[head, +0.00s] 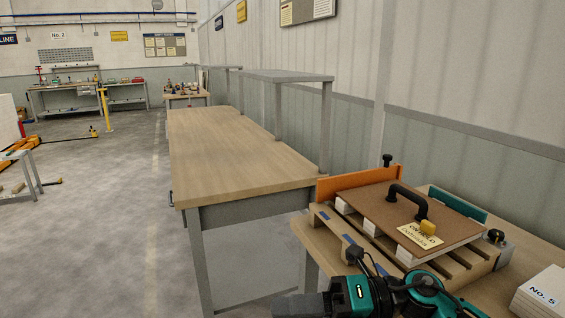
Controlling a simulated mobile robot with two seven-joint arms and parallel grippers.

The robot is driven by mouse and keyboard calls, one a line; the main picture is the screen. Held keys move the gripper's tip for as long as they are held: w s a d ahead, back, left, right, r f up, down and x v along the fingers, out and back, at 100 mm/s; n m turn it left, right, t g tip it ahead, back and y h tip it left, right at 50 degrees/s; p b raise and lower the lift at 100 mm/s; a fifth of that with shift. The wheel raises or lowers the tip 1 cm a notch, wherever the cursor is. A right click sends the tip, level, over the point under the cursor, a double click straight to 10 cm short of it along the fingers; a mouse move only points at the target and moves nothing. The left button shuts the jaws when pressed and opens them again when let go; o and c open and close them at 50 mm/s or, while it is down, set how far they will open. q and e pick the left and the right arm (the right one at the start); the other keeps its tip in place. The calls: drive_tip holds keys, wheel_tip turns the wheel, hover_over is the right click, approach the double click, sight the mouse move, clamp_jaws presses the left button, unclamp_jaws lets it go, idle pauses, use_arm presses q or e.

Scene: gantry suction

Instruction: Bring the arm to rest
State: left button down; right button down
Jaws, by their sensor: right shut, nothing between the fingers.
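My right arm comes in at the bottom, with teal and black links. My right gripper (292,305) is at the bottom edge, pointing left. It is shut and empty, and the frame edge cuts it off. It is in front of the near bench, left of the wooden pallet, and appears apart from the things on the bench. My left arm and gripper are not in view.
A wooden pallet (335,222) carries a brown board (375,212) with a black handle (408,195). An orange plate (350,182) stands behind. A white block (545,290) sits at right. A long wooden bench (215,150) is bare; open floor (100,220) lies left.

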drive_tip(key=w+d+f+m+t+h, duration=0.1)
drive_tip(key=d+f+m+t+h, duration=0.25)
drive_tip(key=m+t, duration=0.45)
drive_tip(key=d+f+m+t+h, duration=0.3)
drive_tip(key=f+m, duration=0.2)
drive_tip(key=m, duration=0.7)
drive_tip(key=w+d+f+m+t+h, duration=0.1)
drive_tip(key=d+f+m+t+h, duration=0.25)
drive_tip(key=m+t, duration=0.45)
drive_tip(key=s+d+f+m+g+h, duration=0.2)
drive_tip(key=s+d+f+m+g, duration=0.1)
drive_tip(key=s+f+m, duration=0.2)
drive_tip(key=s+d+f+m+g+h, duration=0.3)
drive_tip(key=s+f, duration=0.4)
drive_tip(key=f, duration=0.3)
drive_tip(key=m+g, duration=0.1)
drive_tip(key=m, duration=0.1)
drive_tip(key=shift+s+d+f+m+g+h, duration=0.2)
drive_tip(key=shift+s+d+m+g+h, duration=0.05)
drive_tip(key=shift+s+m+g+h, duration=0.05)
